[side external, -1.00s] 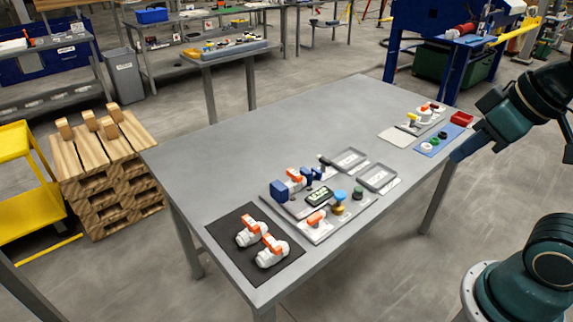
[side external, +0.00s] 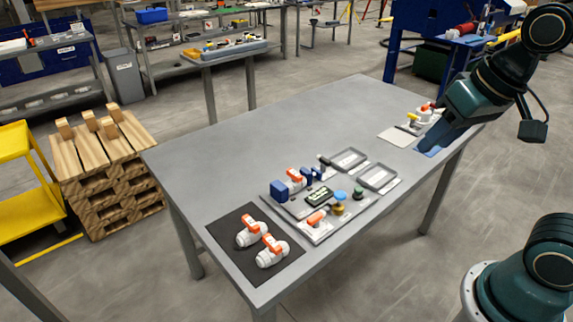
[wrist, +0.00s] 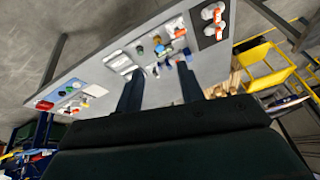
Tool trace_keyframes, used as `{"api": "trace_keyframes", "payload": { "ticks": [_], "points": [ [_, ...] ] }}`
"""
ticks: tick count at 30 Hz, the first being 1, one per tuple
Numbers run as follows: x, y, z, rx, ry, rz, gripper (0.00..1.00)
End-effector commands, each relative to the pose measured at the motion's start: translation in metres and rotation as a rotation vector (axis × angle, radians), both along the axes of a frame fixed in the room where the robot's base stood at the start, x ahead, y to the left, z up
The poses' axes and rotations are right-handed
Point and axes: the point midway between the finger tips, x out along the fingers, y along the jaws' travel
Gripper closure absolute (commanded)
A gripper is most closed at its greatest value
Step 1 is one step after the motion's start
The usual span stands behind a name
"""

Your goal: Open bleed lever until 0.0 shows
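A press unit on a dark plate holds a blue block (side external: 279,190), an orange lever (side external: 294,174) on a white body, and a small dark display (side external: 319,196). Its digits are too small to read. In front, a white plate carries another orange lever (side external: 316,218), a blue-topped brass fitting (side external: 339,197) and a dark green knob (side external: 358,194). I cannot tell which orange lever is the bleed lever. My gripper (side external: 430,141) is over the table's far right end, well away from the press unit. In the wrist view its two fingers (wrist: 160,92) are apart and hold nothing.
Two white valves with orange handles (side external: 271,251) lie on a black mat (side external: 226,228) at the near end. Two grey trays (side external: 378,177) sit behind the plates. A white valve piece (side external: 424,113) stands beside my gripper. The table's middle (side external: 290,120) is clear.

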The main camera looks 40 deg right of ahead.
Motion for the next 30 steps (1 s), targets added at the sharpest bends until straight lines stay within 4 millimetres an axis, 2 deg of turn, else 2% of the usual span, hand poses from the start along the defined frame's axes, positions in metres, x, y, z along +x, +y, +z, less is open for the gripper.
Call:
{"api": "trace_keyframes", "payload": {
  "ticks": [8,17,23,30],
  "points": [
    [0.049,0.007,-0.009,0.102,0.092,-0.249,0.62],
    [0.1,0.017,-0.033,0.183,0.185,-0.532,0.62],
    [0.133,0.025,-0.058,0.221,0.241,-0.726,0.62],
    [0.169,0.036,-0.095,0.25,0.299,-0.962,0.62]
  ]
}}
